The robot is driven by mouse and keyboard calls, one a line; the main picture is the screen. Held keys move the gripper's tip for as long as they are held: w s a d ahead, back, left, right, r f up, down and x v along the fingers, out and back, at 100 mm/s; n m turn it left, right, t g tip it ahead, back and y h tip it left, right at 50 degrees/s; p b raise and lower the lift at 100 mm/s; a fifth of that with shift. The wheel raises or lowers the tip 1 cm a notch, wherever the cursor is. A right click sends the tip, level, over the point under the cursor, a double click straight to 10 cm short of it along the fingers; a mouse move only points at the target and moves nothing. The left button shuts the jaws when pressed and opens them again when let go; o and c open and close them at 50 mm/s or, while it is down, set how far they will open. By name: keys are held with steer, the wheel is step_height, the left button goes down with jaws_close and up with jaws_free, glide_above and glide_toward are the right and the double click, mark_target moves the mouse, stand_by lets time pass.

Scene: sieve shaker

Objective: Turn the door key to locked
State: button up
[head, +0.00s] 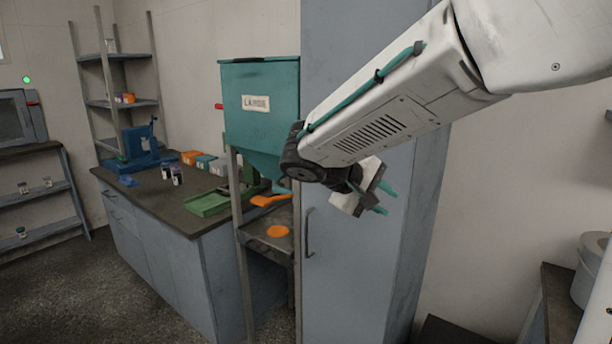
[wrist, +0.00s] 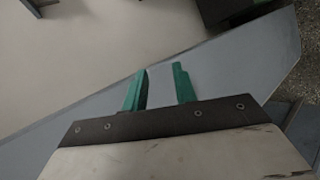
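I see no door key in either view. A tall grey-blue cabinet (head: 345,265) stands right of centre in the head view, its door shut, with a dark vertical handle (head: 308,232) on its left part. My arm crosses in front of its upper half and hides some of it. My gripper (head: 384,200) has teal fingers and is in front of the cabinet's right part, pointing right. In the wrist view the two fingers (wrist: 160,78) are apart with nothing between them. Behind them runs a slanted grey-blue surface, which I cannot identify for certain.
A teal hopper (head: 262,135) on a metal stand is left of the cabinet. A workbench (head: 188,216) with small jars, a green tray (head: 208,204) and a blue device (head: 138,145) is further left. A grey drum (head: 592,270) stands at right. The floor (head: 50,285) at front left is clear.

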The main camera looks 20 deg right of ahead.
steer(key=w+a+f+n+t+h, duration=0.2)
steer(key=w+a+t, duration=0.4)
steer(key=w, duration=0.5)
steer(key=w+a+f+n+t+h, duration=0.1)
steer(key=w+a+n+t+h, duration=0.15)
steer(key=w+a, duration=0.65)
steer(key=shift+t+y, duration=0.25)
steer(key=shift+y, duration=0.1)
steer(key=x, duration=0.8)
steer(key=shift+w+d, duration=0.15)
steer(key=shift+w, duration=0.2)
jaws_close()
